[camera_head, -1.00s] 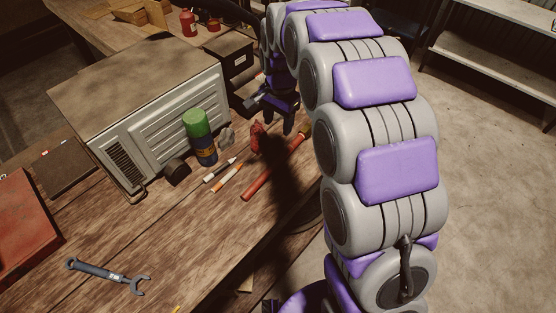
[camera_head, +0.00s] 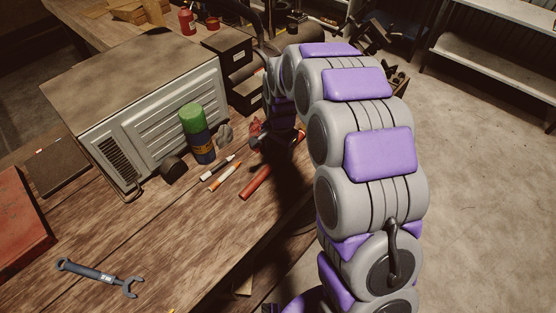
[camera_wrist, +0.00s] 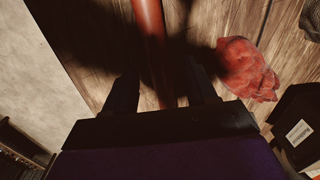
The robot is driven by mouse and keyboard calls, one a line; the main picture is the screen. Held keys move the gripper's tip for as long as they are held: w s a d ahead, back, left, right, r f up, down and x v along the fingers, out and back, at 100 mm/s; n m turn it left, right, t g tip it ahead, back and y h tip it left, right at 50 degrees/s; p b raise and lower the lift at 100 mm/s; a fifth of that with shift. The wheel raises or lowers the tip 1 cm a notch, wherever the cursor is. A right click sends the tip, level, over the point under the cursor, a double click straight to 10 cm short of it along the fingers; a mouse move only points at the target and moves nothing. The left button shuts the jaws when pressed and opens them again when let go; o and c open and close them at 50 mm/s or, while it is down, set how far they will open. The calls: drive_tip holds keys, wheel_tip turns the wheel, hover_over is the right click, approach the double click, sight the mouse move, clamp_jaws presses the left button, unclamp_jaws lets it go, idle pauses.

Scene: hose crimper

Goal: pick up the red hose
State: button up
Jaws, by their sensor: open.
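The red hose (camera_head: 255,183) lies on the wooden workbench in the head view, its far part hidden by my arm and its shadow. In the wrist view the hose (camera_wrist: 149,20) runs from the top edge down between my two fingers. My gripper (camera_wrist: 163,80) is open, one dark finger on each side of the hose. In the head view my gripper (camera_head: 278,139) is low over the far part of the hose, dark and partly hidden. I cannot tell whether the fingers touch the hose or the bench.
A crumpled red cloth (camera_wrist: 246,70) lies right of the fingers in the wrist view. Two marker-like sticks (camera_head: 222,174), a green-capped bottle (camera_head: 197,134) and a large grey machine (camera_head: 160,110) stand or lie to the left. A wrench (camera_head: 100,276) lies near the front.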

wheel_tip(320, 180, down, 2)
drive_tip(key=shift+c, duration=0.4)
drive_tip(key=shift+w+r, duration=0.1)
clamp_jaws()
